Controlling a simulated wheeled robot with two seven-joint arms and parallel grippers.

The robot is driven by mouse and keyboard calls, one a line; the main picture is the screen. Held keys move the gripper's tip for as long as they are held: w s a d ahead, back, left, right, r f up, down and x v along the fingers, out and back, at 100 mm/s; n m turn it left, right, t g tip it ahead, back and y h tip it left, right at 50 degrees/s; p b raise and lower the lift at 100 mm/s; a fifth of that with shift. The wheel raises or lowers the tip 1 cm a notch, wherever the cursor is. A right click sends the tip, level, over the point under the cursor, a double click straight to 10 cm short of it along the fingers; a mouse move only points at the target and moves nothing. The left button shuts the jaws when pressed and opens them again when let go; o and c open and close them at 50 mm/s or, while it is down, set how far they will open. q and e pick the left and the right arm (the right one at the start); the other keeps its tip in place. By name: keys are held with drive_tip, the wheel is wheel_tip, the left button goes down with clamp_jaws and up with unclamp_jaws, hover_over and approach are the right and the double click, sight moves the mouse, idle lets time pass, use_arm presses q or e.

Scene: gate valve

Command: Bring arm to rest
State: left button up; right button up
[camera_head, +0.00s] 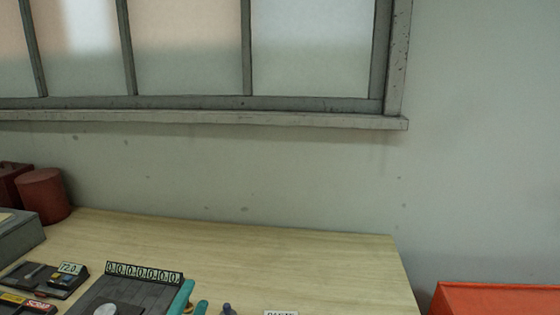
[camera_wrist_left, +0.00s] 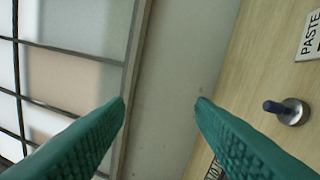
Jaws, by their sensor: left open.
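My left gripper (camera_head: 195,297) shows at the bottom edge of the head view as teal fingertips over the wooden table (camera_head: 300,254). In the left wrist view its two ribbed teal fingers (camera_wrist_left: 161,102) stand wide apart with nothing between them. Beyond them are the wall and window. The left arm itself is hidden below the head view. My right gripper is not in either view. No gate valve can be made out.
A dark grey block (camera_head: 105,297) with a number strip (camera_head: 144,273) stands beside the gripper. A blue-stemmed metal knob (camera_wrist_left: 287,110) and a PASTE label (camera_wrist_left: 310,40) are to the right. A red cylinder (camera_head: 43,194) stands back left; an orange box (camera_head: 495,298) is right. The table's back right is clear.

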use_arm(q)
drive_tip(key=s+a+f+n+g+y, duration=0.25)
drive_tip(key=s+f+n+g, duration=0.2)
drive_tip(key=f, duration=0.35)
drive_tip(key=s+a+f+n+g+y, duration=0.1)
drive_tip(key=s+a+f+n+g, duration=0.25)
drive_tip(key=f+n, duration=0.3)
drive_tip(key=s+d+f+n+g, duration=0.1)
drive_tip(key=s+f+n+g, duration=0.1)
drive_tip(key=s+f+g, duration=0.45)
drive_tip(key=s+f+n+g, duration=0.2)
drive_tip(key=s+f, duration=0.1)
drive_tip(key=s, duration=0.6)
wheel_tip(320, 180, down, 28)
drive_tip(key=s+g, duration=0.1)
drive_tip(key=s, duration=0.1)
drive_tip(key=s+a+f+g+b, duration=0.1)
drive_tip(key=s+a+f, duration=0.1)
drive_tip(key=s+f, duration=1.2)
drive_tip(key=shift+s+a+f+h, duration=0.2)
drive_tip(key=shift+s+a+h, duration=0.15)
drive_tip(key=shift+s, duration=0.45)
